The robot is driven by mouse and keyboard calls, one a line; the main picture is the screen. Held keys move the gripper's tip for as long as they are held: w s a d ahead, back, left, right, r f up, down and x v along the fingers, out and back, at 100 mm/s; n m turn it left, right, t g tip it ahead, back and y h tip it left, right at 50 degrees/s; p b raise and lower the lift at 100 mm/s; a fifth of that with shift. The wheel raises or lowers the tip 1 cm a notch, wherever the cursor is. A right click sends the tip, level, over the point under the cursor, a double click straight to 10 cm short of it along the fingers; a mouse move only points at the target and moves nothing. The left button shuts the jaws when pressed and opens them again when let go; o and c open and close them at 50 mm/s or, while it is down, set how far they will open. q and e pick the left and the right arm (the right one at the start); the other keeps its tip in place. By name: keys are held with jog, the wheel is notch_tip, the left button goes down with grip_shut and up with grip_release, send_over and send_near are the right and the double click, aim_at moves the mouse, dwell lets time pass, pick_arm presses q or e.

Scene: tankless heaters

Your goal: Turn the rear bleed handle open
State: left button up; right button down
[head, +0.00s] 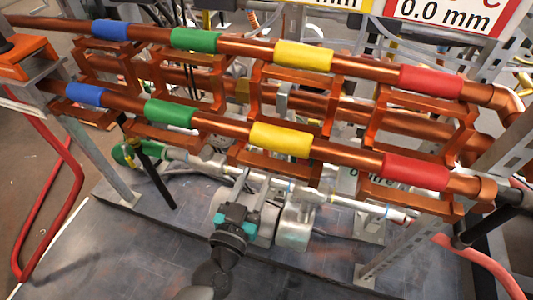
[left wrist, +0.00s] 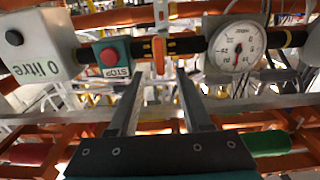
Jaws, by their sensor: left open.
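My left gripper (head: 248,188) reaches up from the bottom middle of the head view, under the lower copper pipe. In the left wrist view its two fingers (left wrist: 160,78) stand apart with nothing between them. A small orange handle (left wrist: 159,55) on a dark pipe sits just beyond the fingertips, about in line with the gap. It looks apart from the fingers. I cannot tell for sure that it is the rear bleed handle. In the head view I cannot make this handle out behind the pipes and frames. My right gripper is not in view.
A red-button stop box (left wrist: 110,57) and a round gauge (left wrist: 238,45) flank the orange handle. Copper pipes with coloured bands, such as the yellow band (head: 281,140), cross above the gripper. Orange brackets (head: 270,158) crowd the space. The dark floor plate (head: 120,245) is mostly clear.

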aim_at(266, 153)
pick_arm(q)
jog(key=b+x, duration=0.1)
jog(key=x, duration=0.6)
jog(key=shift+w+d+f, duration=0.1)
jog(key=shift+w, duration=0.25)
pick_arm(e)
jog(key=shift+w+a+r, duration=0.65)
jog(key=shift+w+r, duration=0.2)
pick_arm(q)
grip_shut()
